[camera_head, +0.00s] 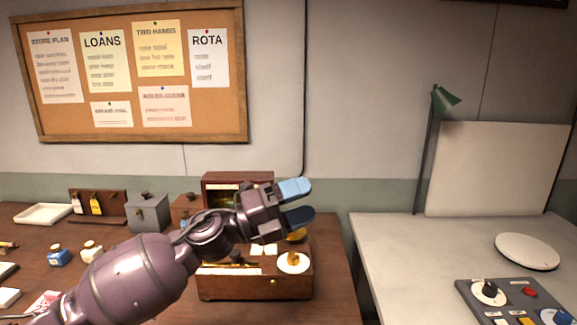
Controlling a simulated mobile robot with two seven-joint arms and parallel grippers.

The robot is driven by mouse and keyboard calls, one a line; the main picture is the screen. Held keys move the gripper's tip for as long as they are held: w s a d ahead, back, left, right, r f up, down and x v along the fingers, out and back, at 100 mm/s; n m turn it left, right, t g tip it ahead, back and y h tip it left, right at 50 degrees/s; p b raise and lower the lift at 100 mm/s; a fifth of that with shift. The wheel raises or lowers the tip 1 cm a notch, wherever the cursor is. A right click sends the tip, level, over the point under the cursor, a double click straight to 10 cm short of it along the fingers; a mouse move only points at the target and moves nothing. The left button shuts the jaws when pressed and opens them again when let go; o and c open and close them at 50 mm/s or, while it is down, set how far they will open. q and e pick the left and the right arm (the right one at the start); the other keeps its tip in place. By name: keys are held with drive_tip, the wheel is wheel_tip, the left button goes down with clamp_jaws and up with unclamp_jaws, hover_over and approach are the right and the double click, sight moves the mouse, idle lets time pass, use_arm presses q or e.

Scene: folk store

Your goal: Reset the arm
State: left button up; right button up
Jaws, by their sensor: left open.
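My left arm (135,270) comes in from the lower left and reaches over the brown table. Its gripper (303,203) has blue fingertips, is open, points right and shows nothing between the fingers. It is in front of and above an open wooden box (240,288), whose raised lid (236,180) is partly hidden by the gripper. A white disc with a brass knob (294,263) shows at the box's right. My right gripper is not in view.
A grey box (148,212), a white tray (43,213) and small bottles (92,251) stand on the brown table. At right, a pale table (410,255) holds a control panel (515,302), a round white plate (527,251), an upright white board (495,168) and a green lamp (445,99).

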use_arm(q)
drive_tip(key=a+f+n+t+y, duration=0.65)
drive_tip(key=a+f+n, duration=0.3)
drive_tip(key=n, duration=0.45)
drive_tip(key=a+f+n+t+y, duration=0.6)
drive_tip(key=a+f+n+y, duration=0.15)
drive_tip(key=f+n, duration=0.45)
drive_tip(key=s+a+f+n+g+y, duration=0.3)
drive_tip(key=s+a+f, duration=0.3)
drive_tip(key=s+f, duration=0.5)
drive_tip(key=s+a+f+n+g+y, duration=0.3)
drive_tip(key=s+a+f+n, duration=0.3)
drive_tip(key=s+f, duration=0.6)
drive_tip(key=shift+s+a+n, duration=0.3)
drive_tip(key=shift+s, duration=0.85)
